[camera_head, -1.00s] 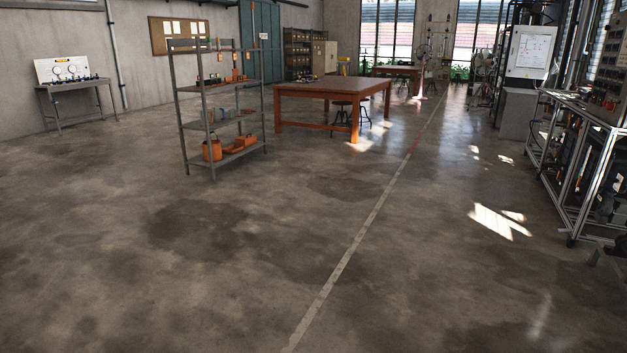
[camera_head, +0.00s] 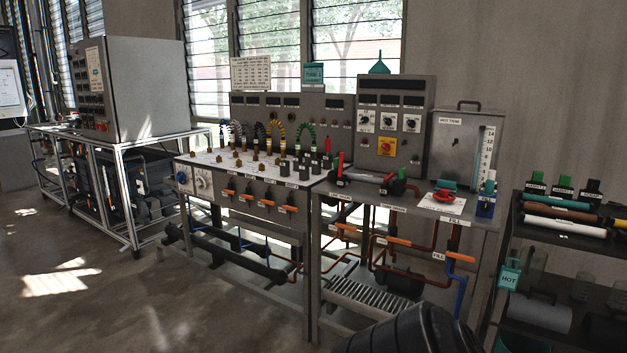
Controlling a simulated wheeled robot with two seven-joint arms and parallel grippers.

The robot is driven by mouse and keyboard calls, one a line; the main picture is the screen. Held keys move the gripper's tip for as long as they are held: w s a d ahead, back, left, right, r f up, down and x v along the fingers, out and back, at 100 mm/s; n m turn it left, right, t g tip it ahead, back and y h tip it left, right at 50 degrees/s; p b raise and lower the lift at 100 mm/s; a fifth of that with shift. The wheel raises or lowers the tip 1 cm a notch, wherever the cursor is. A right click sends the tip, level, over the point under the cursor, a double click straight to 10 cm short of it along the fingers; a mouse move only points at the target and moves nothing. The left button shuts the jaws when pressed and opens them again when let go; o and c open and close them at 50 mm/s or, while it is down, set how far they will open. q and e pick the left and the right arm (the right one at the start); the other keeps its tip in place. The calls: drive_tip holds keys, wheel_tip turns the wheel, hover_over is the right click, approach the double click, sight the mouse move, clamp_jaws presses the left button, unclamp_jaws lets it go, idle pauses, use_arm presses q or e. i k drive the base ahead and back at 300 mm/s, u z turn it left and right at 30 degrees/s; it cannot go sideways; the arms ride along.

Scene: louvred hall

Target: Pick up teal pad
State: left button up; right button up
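No single object is clearly the teal pad. Several teal things show: a small teal block (camera_head: 446,184) on the right bench beside a red handwheel (camera_head: 444,196), a teal sign (camera_head: 313,73) on top of the rear panel, a teal funnel (camera_head: 380,64) above the meter box, and a teal tag marked HOT (camera_head: 510,275) at the right shelf. I cannot tell which of them, if any, is the pad. Neither of my grippers is in view.
A grey bench (camera_head: 250,178) with coloured hoses and terminals stands ahead, joined to the right bench. A dark shelf (camera_head: 520,232) with tubes stands at the right. A black ridged shape (camera_head: 410,332) fills the bottom edge. Open floor (camera_head: 110,300) lies at the left.

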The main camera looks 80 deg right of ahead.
sight(452, 185)
drive_tip(key=z, duration=3.95)
drive_tip(key=i, duration=1.65)
